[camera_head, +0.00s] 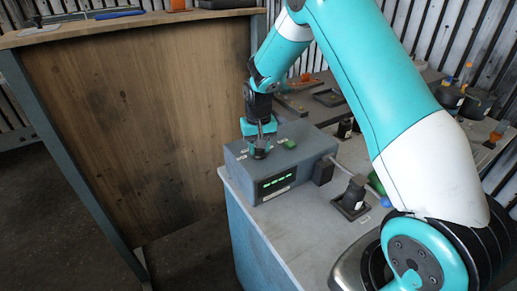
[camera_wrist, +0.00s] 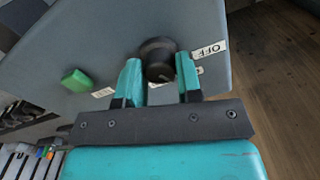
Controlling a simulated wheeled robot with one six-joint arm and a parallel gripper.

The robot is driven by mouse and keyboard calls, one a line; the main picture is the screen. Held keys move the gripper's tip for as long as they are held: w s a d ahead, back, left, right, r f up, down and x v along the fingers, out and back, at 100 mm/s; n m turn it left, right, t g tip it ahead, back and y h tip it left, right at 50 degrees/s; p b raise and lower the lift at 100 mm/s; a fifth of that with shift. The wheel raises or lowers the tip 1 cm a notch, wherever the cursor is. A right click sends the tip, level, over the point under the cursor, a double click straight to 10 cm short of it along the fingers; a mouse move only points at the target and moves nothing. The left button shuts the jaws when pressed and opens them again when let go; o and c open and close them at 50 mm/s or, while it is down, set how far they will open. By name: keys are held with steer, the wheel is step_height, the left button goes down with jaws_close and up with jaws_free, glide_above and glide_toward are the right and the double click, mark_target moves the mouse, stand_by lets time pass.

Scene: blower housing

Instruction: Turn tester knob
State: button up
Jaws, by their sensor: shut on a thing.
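The tester (camera_head: 300,165) is a grey box on the near left corner of a workbench. Its front has a dark display (camera_head: 277,182) with green lit marks. A green button (camera_head: 289,144) is on its top, and it also shows in the wrist view (camera_wrist: 76,80). The round black knob (camera_wrist: 158,60) is on the tester's top, beside a white label reading OFF (camera_wrist: 209,50). My gripper (camera_wrist: 158,80) is shut on the knob, with one teal finger on each side. In the head view, my gripper (camera_head: 260,148) points down onto the tester and mostly hides the knob.
A wooden panel and table (camera_head: 120,120) stand at the left. Dark parts and trays lie farther back.

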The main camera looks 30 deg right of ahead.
steer(key=n, duration=0.3)
steer(key=shift+n+b, duration=0.3)
steer(key=shift+b, duration=0.05)
steer(key=shift+n+b, duration=0.3)
steer(key=shift+n, duration=1.6)
steer(key=o, duration=0.9)
steer(key=shift+o, duration=0.2)
steer(key=shift+r, duration=0.1)
step_height(320, 180, up, 17)
steer(key=b, duration=0.3)
steer(key=shift+r, duration=0.15)
steer(key=shift+d, duration=0.1)
